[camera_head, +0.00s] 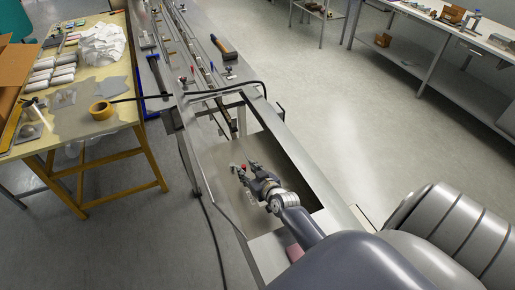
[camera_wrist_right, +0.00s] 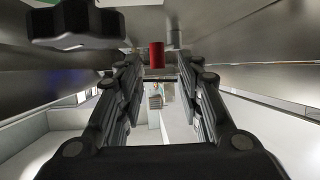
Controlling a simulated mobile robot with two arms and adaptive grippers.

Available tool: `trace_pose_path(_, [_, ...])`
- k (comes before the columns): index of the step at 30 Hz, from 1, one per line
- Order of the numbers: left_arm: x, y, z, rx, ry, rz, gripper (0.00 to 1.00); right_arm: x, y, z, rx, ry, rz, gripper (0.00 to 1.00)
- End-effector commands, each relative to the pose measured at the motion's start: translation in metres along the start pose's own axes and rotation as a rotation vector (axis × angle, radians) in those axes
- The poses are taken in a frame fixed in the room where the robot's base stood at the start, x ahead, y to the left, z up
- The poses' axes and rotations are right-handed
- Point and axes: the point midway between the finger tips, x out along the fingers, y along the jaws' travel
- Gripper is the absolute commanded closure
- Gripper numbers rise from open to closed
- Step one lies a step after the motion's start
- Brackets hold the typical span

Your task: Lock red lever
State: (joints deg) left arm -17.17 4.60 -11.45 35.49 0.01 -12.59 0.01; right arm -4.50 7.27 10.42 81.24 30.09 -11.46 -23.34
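The red lever (camera_head: 243,167) shows as a small red spot at the fingertips of my right gripper (camera_head: 246,171), inside the metal machine frame. In the right wrist view it is a short red cylinder (camera_wrist_right: 157,55), upright in the picture. It appears in the gap between the two fingers of my right gripper (camera_wrist_right: 157,75), near their tips. The fingers are apart, with clear space on both sides of the red handle, so I see no grip on it. The lever's mount is mostly hidden. My left gripper is not in view.
Metal walls of the machine frame (camera_head: 292,133) stand close around my right gripper. A black cable (camera_head: 215,91) crosses above the frame. Small red handles (camera_head: 184,80) and a hammer (camera_head: 224,48) are farther up the machine. A wooden table (camera_head: 75,125) with a tape roll (camera_head: 101,110) stands left.

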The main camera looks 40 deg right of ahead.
Motion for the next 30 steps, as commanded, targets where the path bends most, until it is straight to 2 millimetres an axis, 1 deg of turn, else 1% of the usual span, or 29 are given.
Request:
trace_pose_path(1, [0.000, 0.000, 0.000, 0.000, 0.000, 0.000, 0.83, -0.010, 0.000, 0.001, 0.001, 0.000, 0.001, 0.66])
trace_pose_path(3, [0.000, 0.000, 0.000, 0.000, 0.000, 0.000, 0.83, -0.022, 0.000, 0.001, 0.000, -0.001, 0.001, 0.66])
trace_pose_path(9, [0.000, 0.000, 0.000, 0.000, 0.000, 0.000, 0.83, -0.055, 0.002, 0.000, 0.000, 0.000, 0.002, 0.66])
trace_pose_path(12, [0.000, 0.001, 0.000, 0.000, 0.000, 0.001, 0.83, -0.066, 0.002, 0.000, 0.000, 0.000, 0.002, 0.66])
trace_pose_path(15, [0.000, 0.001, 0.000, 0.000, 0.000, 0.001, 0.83, -0.073, 0.002, 0.000, 0.001, 0.001, 0.002, 0.66])
trace_pose_path(19, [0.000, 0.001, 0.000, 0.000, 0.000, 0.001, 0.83, -0.076, 0.002, -0.001, 0.001, 0.002, 0.002, 0.66])
trace_pose_path(26, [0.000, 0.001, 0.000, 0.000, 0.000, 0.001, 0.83, -0.076, 0.002, -0.001, 0.001, 0.002, 0.002, 0.66])
trace_pose_path(28, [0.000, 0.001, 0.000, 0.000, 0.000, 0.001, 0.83, -0.075, 0.002, -0.002, -0.001, 0.003, 0.000, 0.66])
trace_pose_path(30, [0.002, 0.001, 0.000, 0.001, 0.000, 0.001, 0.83, -0.069, 0.001, -0.007, -0.009, 0.008, -0.009, 0.66])
